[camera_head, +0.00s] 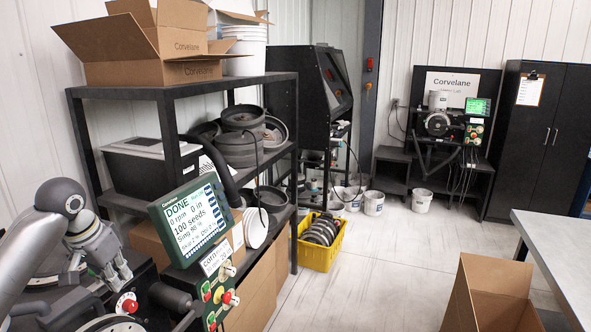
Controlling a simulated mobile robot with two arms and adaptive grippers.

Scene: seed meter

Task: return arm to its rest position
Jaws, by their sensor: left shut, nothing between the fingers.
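My left gripper (118,277) is at the lower left, on my grey arm that comes in from the left edge. It points down and its fingers are shut and empty. It is close to a machine with a red knob (127,305), and I cannot tell whether it touches it. Right of the gripper, a green-framed display (190,219) reads "DONE", "0 rpm" and "100 seeds". A control panel (219,291) with red and green buttons is below the display. My right gripper is not in view.
A black shelf (170,93) behind the gripper holds open cardboard boxes (120,45) and grey discs (238,150). A yellow crate (318,259) stands on the floor. A table (560,250) and an open box (480,290) are at right. The middle floor is clear.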

